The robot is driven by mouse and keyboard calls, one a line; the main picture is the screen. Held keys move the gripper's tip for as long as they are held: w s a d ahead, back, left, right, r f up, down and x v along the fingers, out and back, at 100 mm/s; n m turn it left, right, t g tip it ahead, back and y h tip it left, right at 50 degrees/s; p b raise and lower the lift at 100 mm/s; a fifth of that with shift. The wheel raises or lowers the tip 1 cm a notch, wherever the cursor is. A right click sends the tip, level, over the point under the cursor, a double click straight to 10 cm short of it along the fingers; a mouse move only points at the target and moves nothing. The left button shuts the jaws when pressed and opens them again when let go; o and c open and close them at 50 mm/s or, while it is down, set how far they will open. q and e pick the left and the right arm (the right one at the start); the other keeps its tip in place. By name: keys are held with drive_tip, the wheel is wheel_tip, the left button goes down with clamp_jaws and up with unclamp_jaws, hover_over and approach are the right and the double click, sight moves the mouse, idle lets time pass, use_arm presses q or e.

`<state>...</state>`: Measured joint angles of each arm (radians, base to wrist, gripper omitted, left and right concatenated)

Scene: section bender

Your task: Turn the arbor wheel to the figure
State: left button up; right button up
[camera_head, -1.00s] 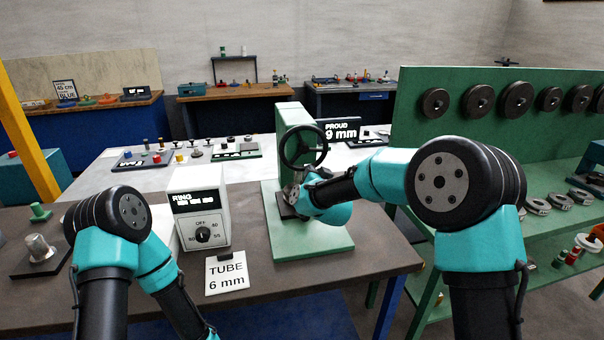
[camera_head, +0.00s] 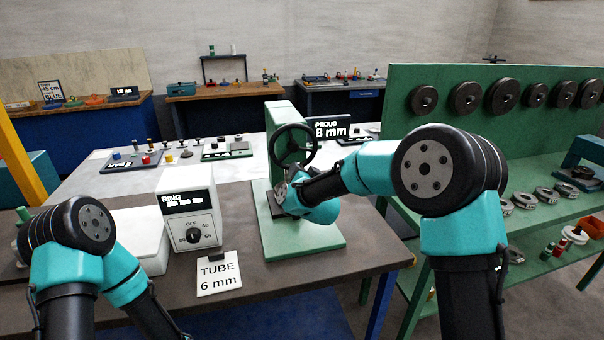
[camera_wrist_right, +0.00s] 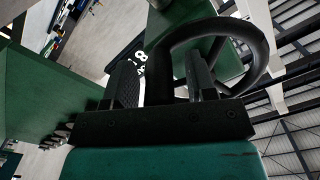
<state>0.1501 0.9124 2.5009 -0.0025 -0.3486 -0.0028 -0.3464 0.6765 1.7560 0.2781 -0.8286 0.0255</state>
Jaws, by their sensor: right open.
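The black arbor wheel (camera_head: 293,146) stands on the front of the green press (camera_head: 284,116). The display (camera_head: 328,128) behind it reads PROUD 8 mm. A white card (camera_head: 217,274) on the bench reads TUBE 6 mm. In the right wrist view the wheel rim (camera_wrist_right: 176,48) passes at the open fingers of my right gripper (camera_wrist_right: 163,84); whether they touch it I cannot tell. In the head view my right wrist is at the press below the wheel, with its fingertips hidden. My left gripper is outside the picture; only its arm shows.
A white RING box (camera_head: 188,218) with a dial stands left of the press. A green rack (camera_head: 470,130) with black discs rises at the right. A pale table (camera_head: 110,188) with small parts lies behind. The bench front beside the card is clear.

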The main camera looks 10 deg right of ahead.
drive_tip(key=s+d, duration=0.2)
drive_tip(key=s, duration=1.5)
drive_tip(key=shift+s+d, duration=0.15)
drive_tip(key=shift+d, duration=0.15)
drive_tip(key=shift+f, duration=0.1)
drive_tip(key=s+d+f+n+g, duration=0.1)
drive_tip(key=s+d+f+g, duration=0.2)
drive_tip(key=f, duration=0.6)
drive_tip(key=s+d+f+g, duration=0.3)
drive_tip(key=f, duration=0.5)
drive_tip(key=s+d+f+n+g, duration=0.1)
drive_tip(key=s+d+f+g, duration=0.25)
drive_tip(key=f, duration=0.55)
drive_tip(key=s+d+f+g+y, duration=0.1)
drive_tip(key=s+f+g, duration=0.6)
drive_tip(key=s+f, duration=0.7)
wheel_tip(320, 180, down, 3)
drive_tip(key=shift+s+d+r+n, duration=0.2)
drive_tip(key=shift+d+n, duration=0.2)
drive_tip(key=shift+d, duration=0.15)
